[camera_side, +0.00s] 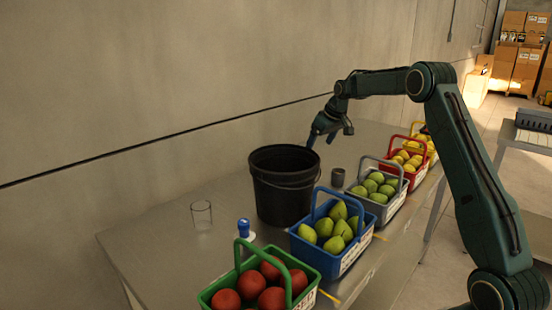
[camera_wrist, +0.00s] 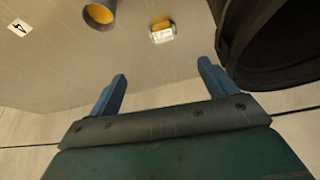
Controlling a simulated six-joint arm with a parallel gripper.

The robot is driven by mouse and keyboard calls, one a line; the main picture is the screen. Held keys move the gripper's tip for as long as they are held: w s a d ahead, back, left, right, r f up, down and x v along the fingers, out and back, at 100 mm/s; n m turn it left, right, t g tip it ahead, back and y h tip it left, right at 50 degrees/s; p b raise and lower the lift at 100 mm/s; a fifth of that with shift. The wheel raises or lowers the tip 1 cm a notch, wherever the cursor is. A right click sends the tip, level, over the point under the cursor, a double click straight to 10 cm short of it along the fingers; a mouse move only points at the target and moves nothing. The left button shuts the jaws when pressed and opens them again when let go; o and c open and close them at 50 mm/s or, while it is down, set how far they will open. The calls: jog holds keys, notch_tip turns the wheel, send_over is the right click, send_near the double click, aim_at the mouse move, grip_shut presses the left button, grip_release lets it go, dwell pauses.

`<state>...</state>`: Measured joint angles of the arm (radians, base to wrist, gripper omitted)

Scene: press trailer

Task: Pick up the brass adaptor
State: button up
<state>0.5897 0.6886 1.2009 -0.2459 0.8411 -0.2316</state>
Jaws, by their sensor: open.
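A small brass-yellow piece with a pale front face (camera_wrist: 162,32) lies on the table in the wrist view, top centre. It may be the brass adaptor, but it is too small to be sure. I cannot make it out in the side view. My gripper (camera_side: 329,138) hangs above the table behind the black bucket, near the wall. In the wrist view its blue fingers (camera_wrist: 162,70) are spread wide with nothing between them. The small piece shows beyond the fingertips, apart from them.
The black bucket (camera_side: 283,190) stands close by, at right in the wrist view (camera_wrist: 275,50). A grey cup (camera_side: 338,178) shows orange inside in the wrist view (camera_wrist: 97,16). Fruit baskets (camera_side: 333,252) line the front edge. A clear glass (camera_side: 202,215) and blue-topped item (camera_side: 244,229) stand left.

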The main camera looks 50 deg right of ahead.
jog(key=shift+y, duration=0.3)
jog(key=shift+s+f+x, duration=0.1)
jog(key=shift+s+x, duration=0.1)
jog(key=shift+x, duration=1.75)
jog(key=shift+s+f+x, duration=0.1)
jog(key=shift+s+x, duration=0.05)
jog(key=shift+x, duration=1.75)
jog(key=shift+s+f+x, duration=0.1)
jog(key=shift+s+x, duration=0.1)
jog(key=shift+x, duration=1.75)
jog(key=shift+a, duration=0.15)
jog(key=shift+x, duration=2.55)
jog(key=shift+c, duration=0.2)
jog(key=c, duration=1.1)
